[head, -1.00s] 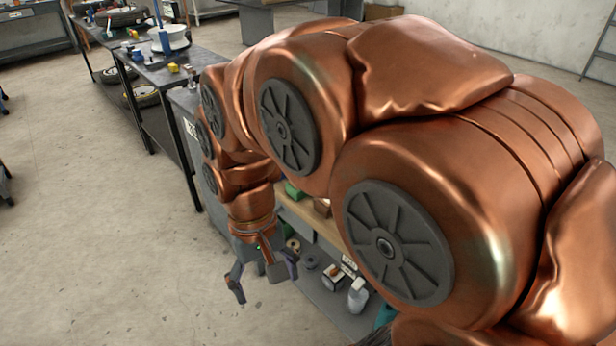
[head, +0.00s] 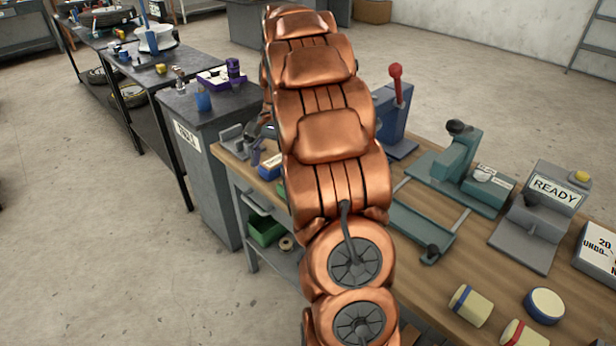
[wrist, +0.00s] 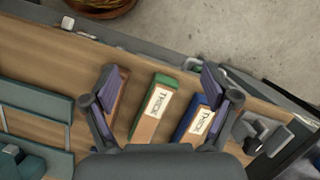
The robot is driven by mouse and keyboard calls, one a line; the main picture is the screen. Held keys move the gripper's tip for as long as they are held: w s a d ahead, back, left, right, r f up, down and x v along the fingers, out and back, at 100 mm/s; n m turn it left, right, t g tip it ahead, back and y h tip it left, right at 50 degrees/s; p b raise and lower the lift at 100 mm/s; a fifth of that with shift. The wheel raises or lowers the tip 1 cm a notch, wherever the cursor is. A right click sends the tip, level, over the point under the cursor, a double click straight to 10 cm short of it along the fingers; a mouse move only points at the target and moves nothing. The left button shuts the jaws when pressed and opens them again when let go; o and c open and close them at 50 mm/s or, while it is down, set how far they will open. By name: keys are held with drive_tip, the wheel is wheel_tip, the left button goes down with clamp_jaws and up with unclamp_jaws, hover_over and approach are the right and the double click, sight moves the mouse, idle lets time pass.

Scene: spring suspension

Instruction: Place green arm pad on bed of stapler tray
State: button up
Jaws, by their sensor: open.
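The green arm pad (wrist: 153,108) is a wood-toned block with a green edge and a white label, lying on the bench in the wrist view. My gripper (wrist: 161,76) is open above it, its two fingers on either side of the pad and apart from it. In the head view my arm hides most of the gripper and pads. A teal slide assembly (head: 420,225), which may be the stapler tray, lies on the bench right of my arm. Teal frame parts also show at the left of the wrist view (wrist: 35,100).
A blue-edged pad (wrist: 194,120) lies right of the green one, and a reddish pad (wrist: 119,98) lies left, close to my fingers.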

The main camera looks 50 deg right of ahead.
drive_tip(key=d+m, duration=0.1)
drive_tip(key=d, duration=0.1)
drive_tip(key=w+d+f, duration=0.1)
drive_tip(key=d, duration=0.2)
drive_tip(key=w+d+f+m, duration=0.1)
drive_tip(key=d, duration=0.2)
drive_tip(key=shift+d+f+m+t+y, duration=0.15)
drive_tip(key=shift+m+t+y, duration=0.15)
drive_tip(key=shift+y, duration=0.1)
drive_tip(key=d+f+m, duration=0.1)
drive_tip(key=d, duration=0.2)
drive_tip(key=d+f, duration=0.1)
drive_tip(key=d, duration=0.2)
drive_tip(key=d+f+m+p, duration=0.1)
drive_tip(key=d, duration=0.1)
drive_tip(key=shift+d+f+m+t+y, duration=0.3)
drive_tip(key=shift+d+f+t, duration=0.05)
drive_tip(key=shift+d+t, duration=0.05)
drive_tip(key=shift+p+x, duration=0.9)
drive_tip(key=shift+x, duration=3)
drive_tip(key=shift+d, duration=0.1)
drive_tip(key=c, duration=1.5)
